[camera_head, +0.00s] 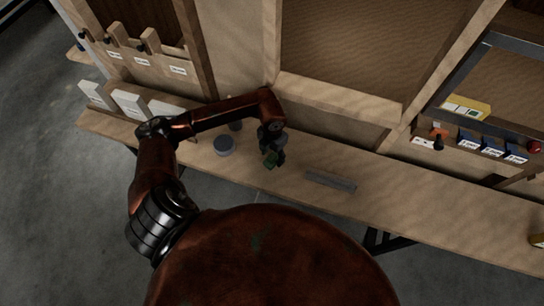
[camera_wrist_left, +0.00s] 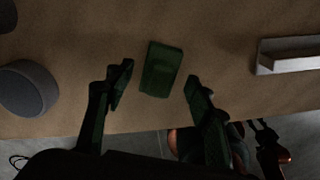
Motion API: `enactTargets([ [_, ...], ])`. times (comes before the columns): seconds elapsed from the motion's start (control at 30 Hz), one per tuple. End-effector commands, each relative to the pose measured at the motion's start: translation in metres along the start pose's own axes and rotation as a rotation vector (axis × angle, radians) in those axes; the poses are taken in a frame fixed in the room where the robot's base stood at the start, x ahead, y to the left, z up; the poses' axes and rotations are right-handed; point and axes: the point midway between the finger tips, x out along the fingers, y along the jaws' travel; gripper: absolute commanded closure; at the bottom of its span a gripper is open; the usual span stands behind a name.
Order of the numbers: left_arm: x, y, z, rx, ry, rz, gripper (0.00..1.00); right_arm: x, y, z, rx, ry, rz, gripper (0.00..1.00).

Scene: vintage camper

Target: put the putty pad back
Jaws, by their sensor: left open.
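A dark green rectangular block, which looks like the putty pad (camera_wrist_left: 161,69), lies on the wooden bench in the left wrist view. My left gripper (camera_wrist_left: 160,84) is open above the bench, with a finger on either side of the pad and a visible gap to each. In the head view my left gripper (camera_head: 272,151) is over the bench's middle, and a green patch (camera_head: 270,159) shows at its tips; I cannot separate pad from fingers there. Dark, reddish parts at the wrist view's lower right look like my right gripper (camera_wrist_left: 262,134), blurred in shadow.
A round grey-blue puck (camera_head: 223,145) lies left of the gripper on the bench (camera_head: 400,205). A grey channel-shaped tray (camera_head: 330,181) lies to the right. White boxes (camera_head: 130,104) stand at left. Blue boxes (camera_head: 492,145) and a yellow box (camera_head: 466,107) are at right.

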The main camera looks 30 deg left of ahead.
Motion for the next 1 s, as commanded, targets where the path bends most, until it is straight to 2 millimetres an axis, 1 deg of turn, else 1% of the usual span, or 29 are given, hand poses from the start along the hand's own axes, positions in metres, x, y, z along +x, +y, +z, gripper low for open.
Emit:
enactTargets([
  [0.03, -0.011, 0.001, 0.001, 0.002, -0.004, 0.001, 0.51, -0.001, 0.000, 0.000, 0.000, 0.000, 0.000, 0.60],
  [0.3, -0.068, 0.001, 0.001, 0.001, -0.004, 0.002, 0.51, -0.004, -0.002, -0.001, 0.001, 0.002, -0.002, 0.60],
  [0.4, -0.085, 0.000, 0.001, 0.002, -0.003, 0.001, 0.51, -0.004, -0.002, -0.002, 0.001, 0.002, -0.002, 0.60],
  [0.5, -0.098, 0.000, 0.000, 0.001, -0.001, 0.001, 0.51, -0.005, -0.002, -0.002, 0.001, 0.002, -0.002, 0.60],
  [0.6, -0.105, 0.000, 0.000, 0.000, -0.001, 0.001, 0.51, -0.005, -0.002, -0.002, 0.001, 0.002, -0.002, 0.60],
  [0.7, -0.108, 0.000, 0.000, 0.000, 0.000, 0.000, 0.51, -0.005, -0.002, -0.002, 0.001, 0.002, -0.002, 0.60],
  [1.0, -0.108, 0.000, 0.000, 0.000, 0.001, 0.000, 0.51, -0.005, -0.002, -0.002, 0.001, 0.002, -0.002, 0.60],
])
